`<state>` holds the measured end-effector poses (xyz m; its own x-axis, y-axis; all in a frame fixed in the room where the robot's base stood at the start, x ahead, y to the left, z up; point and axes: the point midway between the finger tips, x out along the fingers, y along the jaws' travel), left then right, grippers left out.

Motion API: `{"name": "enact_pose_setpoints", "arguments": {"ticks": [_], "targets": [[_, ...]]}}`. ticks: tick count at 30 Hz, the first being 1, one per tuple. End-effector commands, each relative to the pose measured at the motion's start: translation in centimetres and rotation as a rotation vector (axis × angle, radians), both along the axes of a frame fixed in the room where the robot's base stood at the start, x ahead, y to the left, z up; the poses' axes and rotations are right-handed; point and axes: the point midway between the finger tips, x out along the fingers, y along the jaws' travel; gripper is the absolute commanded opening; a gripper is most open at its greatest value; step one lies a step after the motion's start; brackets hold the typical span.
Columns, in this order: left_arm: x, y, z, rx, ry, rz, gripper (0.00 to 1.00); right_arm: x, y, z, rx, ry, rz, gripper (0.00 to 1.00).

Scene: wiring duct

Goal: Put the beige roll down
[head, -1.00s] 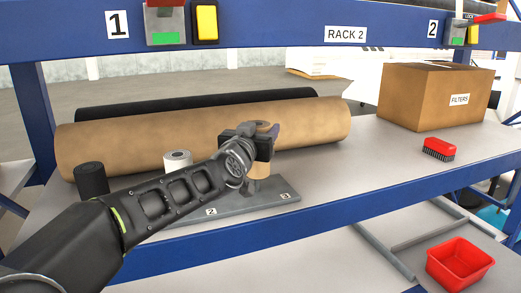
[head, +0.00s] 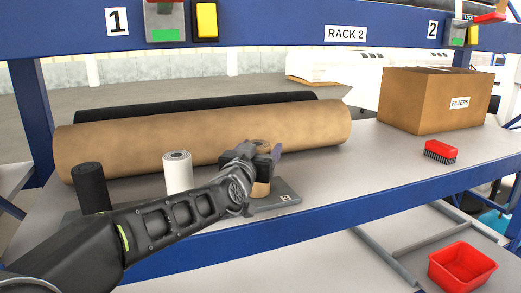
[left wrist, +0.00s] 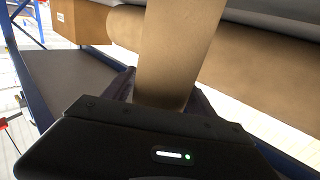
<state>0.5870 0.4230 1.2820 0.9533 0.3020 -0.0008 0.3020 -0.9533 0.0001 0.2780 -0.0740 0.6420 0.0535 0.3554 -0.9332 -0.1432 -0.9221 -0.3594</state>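The beige roll (head: 261,189) is upright over the slot marked 3 of the grey tray (head: 287,205). Its lower end is at or just above the tray; contact is hard to tell. My left gripper (head: 264,164) is around the roll's upper part, with its fingers shut on it. In the left wrist view the roll (left wrist: 166,50) runs up between the two dark fingers. A white roll (head: 178,172) and a black roll (head: 91,187) stand to the left. My forearm hides part of the tray. My right gripper is not in view.
A long brown roll (head: 200,135) lies behind the tray, with a black one (head: 200,105) behind it. A FILTERS box (head: 420,100) and a red brush (head: 440,150) are to the right. A red bin (head: 462,268) sits lower down.

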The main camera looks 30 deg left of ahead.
Motion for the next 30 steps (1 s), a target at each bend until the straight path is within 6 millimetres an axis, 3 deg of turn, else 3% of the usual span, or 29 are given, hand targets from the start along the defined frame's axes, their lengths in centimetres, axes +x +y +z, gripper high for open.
{"name": "enact_pose_setpoints", "arguments": {"ticks": [3, 14, 20, 30], "targets": [[0.0, 0.0, 0.0, 0.0, 0.0, 0.0, 0.75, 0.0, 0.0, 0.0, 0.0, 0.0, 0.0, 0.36], [-0.1, 0.0, 0.4, 0.0, 0.0, 0.0, 0.75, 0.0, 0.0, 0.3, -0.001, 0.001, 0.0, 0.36], [-2.5, -0.8, 0.2, 0.001, -0.003, 0.0, 0.75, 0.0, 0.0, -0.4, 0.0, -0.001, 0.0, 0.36], [-8.9, -2.7, 0.2, 0.002, -0.003, 0.003, 0.75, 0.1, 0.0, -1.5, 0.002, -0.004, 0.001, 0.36]]}}
